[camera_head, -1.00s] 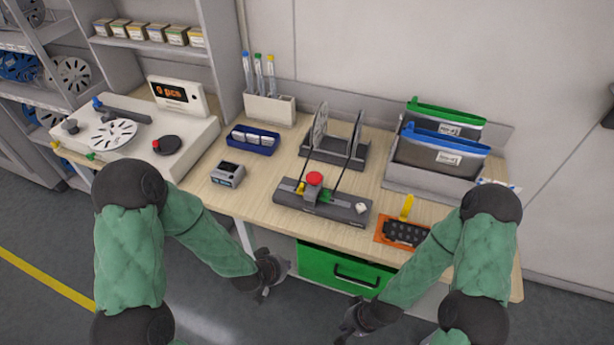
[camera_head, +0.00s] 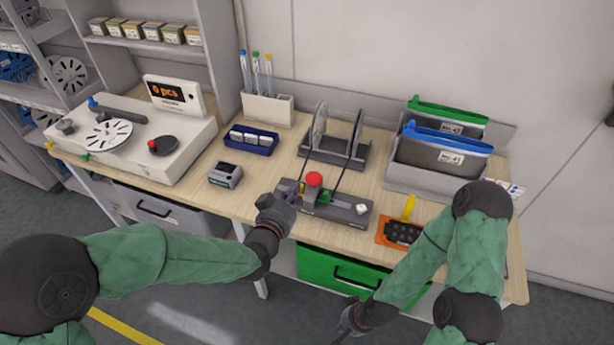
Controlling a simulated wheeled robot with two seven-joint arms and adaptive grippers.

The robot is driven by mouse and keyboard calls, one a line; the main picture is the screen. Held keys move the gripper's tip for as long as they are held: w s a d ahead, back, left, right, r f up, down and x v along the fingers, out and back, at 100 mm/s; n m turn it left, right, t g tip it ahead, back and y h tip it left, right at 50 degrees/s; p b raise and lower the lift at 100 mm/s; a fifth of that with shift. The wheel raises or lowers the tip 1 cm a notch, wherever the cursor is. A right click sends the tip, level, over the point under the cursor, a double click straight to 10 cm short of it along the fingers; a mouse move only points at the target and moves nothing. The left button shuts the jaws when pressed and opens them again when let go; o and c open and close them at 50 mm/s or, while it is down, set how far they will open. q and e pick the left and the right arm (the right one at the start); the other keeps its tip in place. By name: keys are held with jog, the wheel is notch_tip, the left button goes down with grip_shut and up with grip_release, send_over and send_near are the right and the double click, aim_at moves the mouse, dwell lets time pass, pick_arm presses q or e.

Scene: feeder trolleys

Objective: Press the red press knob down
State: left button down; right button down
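The red press knob (camera_head: 314,179) stands up on a dark grey splicing block (camera_head: 345,208) near the front of the wooden table. A yellow part and a green part sit on either side of the knob's base. My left gripper (camera_head: 291,188) is at the block's left end, just left of the knob and apart from it. Its fingers are small and dark here, so I cannot tell if they are open. My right gripper (camera_head: 345,330) hangs low in front of the green drawer, away from the block. Its finger state is unclear.
A reel stand (camera_head: 336,150) is behind the block. A small grey device (camera_head: 225,175) and a blue tray (camera_head: 251,140) are to the left. An orange tray (camera_head: 385,235) is to the right, partly behind my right arm. A counting machine (camera_head: 180,128) fills the table's left end.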

pick_arm(q)
jog(key=shift+r, duration=0.3)
jog(key=b, duration=0.2)
send_over(313, 185)
jog(key=a, duration=0.2)
jog(key=shift+w+d+f, duration=0.15)
jog(key=shift+d+f, duration=0.05)
jog(key=shift+f, duration=0.7)
notch_tip(313, 185, down, 3)
jog(key=shift+d+r, duration=0.1)
jog(key=shift+r, duration=0.1)
jog(key=shift+f+b, duration=0.4)
jog(key=shift+f, duration=0.2)
